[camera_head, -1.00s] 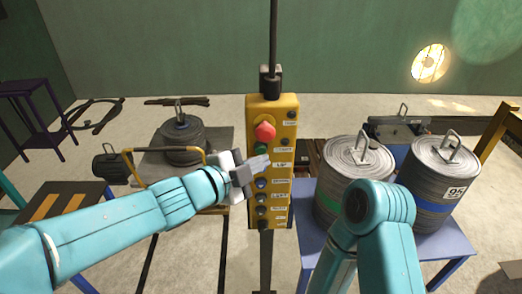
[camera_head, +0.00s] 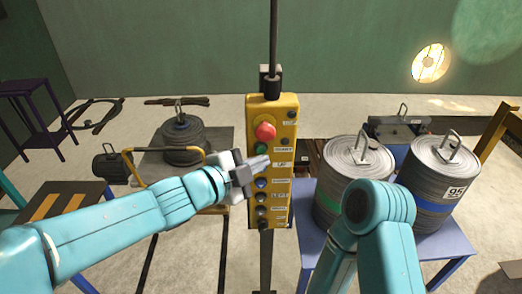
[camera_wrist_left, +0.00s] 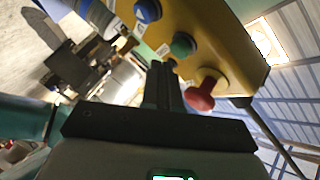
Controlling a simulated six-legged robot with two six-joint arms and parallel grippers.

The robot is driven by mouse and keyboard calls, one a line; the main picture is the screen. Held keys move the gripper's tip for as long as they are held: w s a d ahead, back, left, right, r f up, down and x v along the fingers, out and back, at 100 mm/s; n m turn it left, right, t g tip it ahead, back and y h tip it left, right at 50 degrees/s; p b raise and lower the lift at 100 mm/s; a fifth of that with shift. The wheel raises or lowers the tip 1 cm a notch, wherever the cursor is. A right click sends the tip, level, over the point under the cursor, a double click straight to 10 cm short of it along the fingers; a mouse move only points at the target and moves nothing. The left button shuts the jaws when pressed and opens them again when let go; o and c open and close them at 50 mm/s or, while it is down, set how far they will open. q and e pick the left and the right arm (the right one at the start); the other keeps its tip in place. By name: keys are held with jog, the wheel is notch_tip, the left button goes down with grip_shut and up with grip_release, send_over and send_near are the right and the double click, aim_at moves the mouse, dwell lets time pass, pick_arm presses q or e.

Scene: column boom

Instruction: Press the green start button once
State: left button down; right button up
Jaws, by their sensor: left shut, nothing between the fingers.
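The green start button (camera_head: 261,148) is on the yellow control box (camera_head: 285,215), just below the red mushroom button (camera_head: 265,131) and beside a START label. My left gripper (camera_head: 262,162) is shut and empty, with its fingertips just below the green button in the head view. In the left wrist view, the green button (camera_wrist_left: 183,44) shows beyond the shut fingertips (camera_wrist_left: 166,70), between the blue button (camera_wrist_left: 147,11) and the red button (camera_wrist_left: 202,93). A gap seems to remain between tips and button; contact cannot be told. My right gripper is out of view.
The box hangs from a dark pole (camera_head: 273,40). Two grey ribbed canisters (camera_head: 340,200) (camera_head: 440,180) stand on a blue table (camera_head: 312,245) to the right. A ribbed weight (camera_head: 182,145) and a black-and-orange striped table (camera_head: 55,205) are at left.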

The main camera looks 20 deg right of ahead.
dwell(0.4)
pick_arm(q)
jog(key=shift+w+d+p, duration=0.1)
jog(key=shift+w+p, duration=0.25)
jog(key=shift+w, duration=0.1)
jog(key=shift+w+d+p, duration=0.15)
jog(key=shift+w+p, duration=0.3)
dwell(0.6)
jog(key=shift+s, duration=0.15)
jog(key=shift+s+a+b, duration=0.25)
jog(key=shift+s+b, duration=0.4)
jog(key=shift+s, duration=0.05)
